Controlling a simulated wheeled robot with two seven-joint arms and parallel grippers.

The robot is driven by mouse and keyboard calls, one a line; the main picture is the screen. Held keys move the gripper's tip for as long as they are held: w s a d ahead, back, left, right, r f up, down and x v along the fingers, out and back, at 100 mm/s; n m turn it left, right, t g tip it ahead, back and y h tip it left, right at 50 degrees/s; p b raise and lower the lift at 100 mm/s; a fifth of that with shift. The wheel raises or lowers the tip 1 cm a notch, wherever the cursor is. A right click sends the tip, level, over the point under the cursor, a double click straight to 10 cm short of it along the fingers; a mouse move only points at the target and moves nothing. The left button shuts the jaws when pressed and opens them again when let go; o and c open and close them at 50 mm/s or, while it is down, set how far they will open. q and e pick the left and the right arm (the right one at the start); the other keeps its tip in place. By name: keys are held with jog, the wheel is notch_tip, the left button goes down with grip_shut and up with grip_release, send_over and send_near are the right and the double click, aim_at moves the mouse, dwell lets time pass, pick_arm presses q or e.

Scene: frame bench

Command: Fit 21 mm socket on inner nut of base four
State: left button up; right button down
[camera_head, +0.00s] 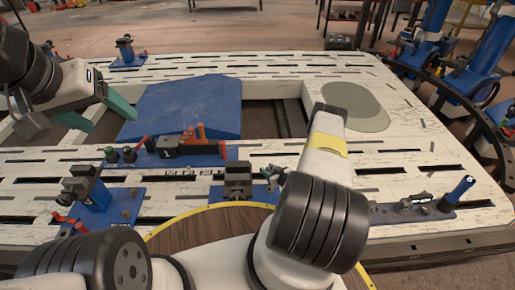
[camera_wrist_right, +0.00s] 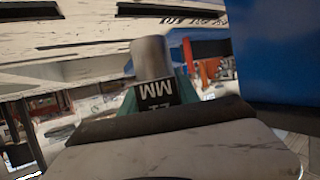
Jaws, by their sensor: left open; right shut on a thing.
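A silver socket (camera_wrist_right: 152,57) with a black band lettered "MM" points up in the right wrist view. My right gripper (camera_wrist_right: 157,92) is shut on it, its teal fingers either side of the band. The size digits are mostly cut off. In the head view my right arm hides the gripper's fingers and the socket. My left gripper (camera_head: 98,112) is open and empty above the left of the bench. Several blue bases with clamps stand on the bench, including a front-left base (camera_head: 112,208) and a front-right base (camera_head: 412,212). I cannot tell which is base four, nor make out its inner nut.
The white slotted frame bench (camera_head: 420,150) has openings in its middle. A large blue sloped block (camera_head: 190,105) lies left of centre. A long blue base (camera_head: 205,155) carries orange and black parts. A round wooden table (camera_head: 205,228) is in front. Blue machinery (camera_head: 475,70) stands right.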

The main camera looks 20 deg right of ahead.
jog(key=shift+f, duration=1.95)
jog(key=shift+f, duration=1.9)
jog(key=c, duration=0.8)
grip_release()
jog(key=shift+s, duration=0.15)
jog(key=v, duration=0.7)
jog(key=shift+s+d+r, duration=0.1)
jog(key=shift+s+r, duration=0.1)
